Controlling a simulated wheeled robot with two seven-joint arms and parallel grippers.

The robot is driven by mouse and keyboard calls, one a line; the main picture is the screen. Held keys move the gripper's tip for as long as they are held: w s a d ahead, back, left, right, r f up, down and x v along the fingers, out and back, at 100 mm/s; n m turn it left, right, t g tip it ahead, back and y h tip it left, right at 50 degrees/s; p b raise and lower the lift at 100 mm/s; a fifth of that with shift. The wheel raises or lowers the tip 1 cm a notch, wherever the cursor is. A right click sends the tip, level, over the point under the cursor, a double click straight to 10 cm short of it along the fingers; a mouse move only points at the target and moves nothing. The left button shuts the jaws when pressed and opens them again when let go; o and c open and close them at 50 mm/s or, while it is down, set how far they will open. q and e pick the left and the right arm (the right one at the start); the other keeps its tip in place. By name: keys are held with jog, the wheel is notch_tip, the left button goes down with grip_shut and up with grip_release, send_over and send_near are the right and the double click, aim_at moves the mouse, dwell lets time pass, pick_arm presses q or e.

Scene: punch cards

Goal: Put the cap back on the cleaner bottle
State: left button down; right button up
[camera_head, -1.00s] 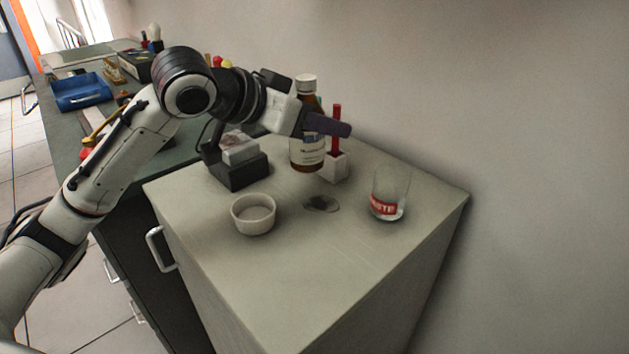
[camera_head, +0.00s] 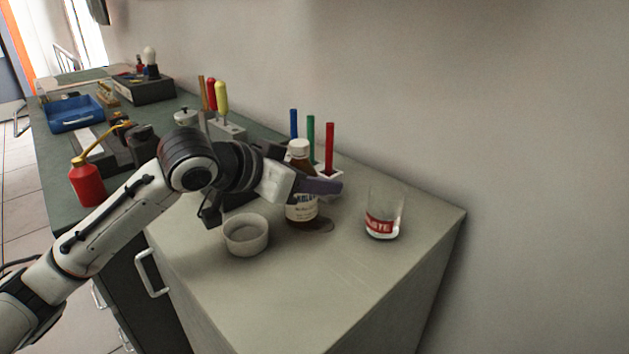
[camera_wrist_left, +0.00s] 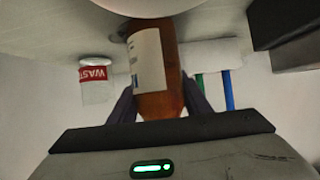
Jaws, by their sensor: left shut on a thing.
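The brown cleaner bottle (camera_head: 303,182) with a pale label is upright over the front cabinet, with a white cap (camera_head: 298,148) on its top. My left gripper (camera_head: 318,186) is shut around the bottle's body; one dark finger crosses in front of it. In the left wrist view the bottle (camera_wrist_left: 158,75) sits between both fingers (camera_wrist_left: 160,98), and its cap is not visible. My right gripper is not in view.
A white bowl (camera_head: 246,236) stands left of the bottle and a glass labelled WASTE (camera_head: 382,214) stands right. Behind is a white holder with markers (camera_head: 329,145). The cabinet top's front (camera_head: 320,290) is clear. A red squeeze bottle (camera_head: 88,184) stands on the bench.

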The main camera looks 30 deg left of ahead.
pick_arm(q)
jog(key=shift+r, duration=0.1)
jog(key=c, duration=0.9)
grip_release()
jog(key=shift+f, duration=0.2)
jog(key=shift+c, duration=0.2)
jog(key=shift+r, duration=0.25)
jog(key=b+v, duration=0.1)
jog(key=v, duration=1.1)
jog(key=shift+f, duration=0.1)
